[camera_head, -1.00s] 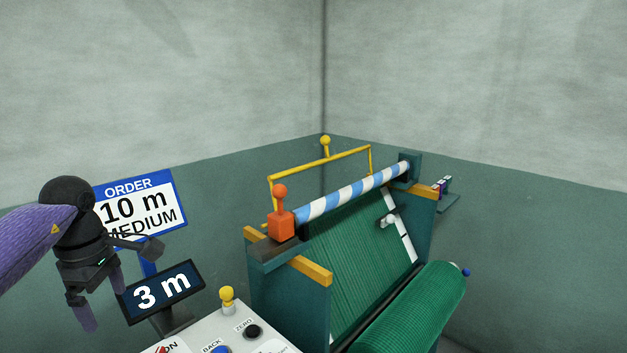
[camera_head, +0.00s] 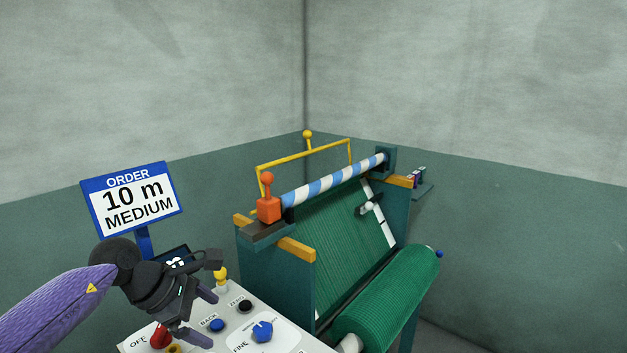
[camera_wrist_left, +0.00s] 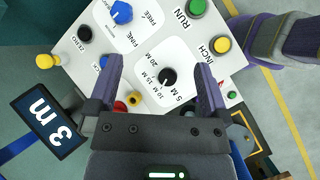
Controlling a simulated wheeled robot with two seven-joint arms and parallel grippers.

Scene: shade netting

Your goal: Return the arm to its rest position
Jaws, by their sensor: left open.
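My left arm comes in from the left in the head view, with its purple forearm (camera_head: 62,312) low in the picture. My left gripper (camera_head: 209,317) is open and empty, in front of the white control panel (camera_head: 280,327). In the left wrist view its two fingers (camera_wrist_left: 160,72) stand apart over the panel, with the black length knob (camera_wrist_left: 168,77) showing between them. I cannot tell how high above the panel they are. A purple and grey link (camera_wrist_left: 293,32) at the upper right looks like part of my other arm. No right gripper shows.
The panel carries a blue knob (camera_head: 262,331), a green run button (camera_wrist_left: 197,8) and a yellow inch button (camera_wrist_left: 221,45). The order sign (camera_head: 133,203) reads 10 m MEDIUM. The display (camera_wrist_left: 47,122) reads 3 m. The netting machine with its green roll (camera_head: 390,295) stands right.

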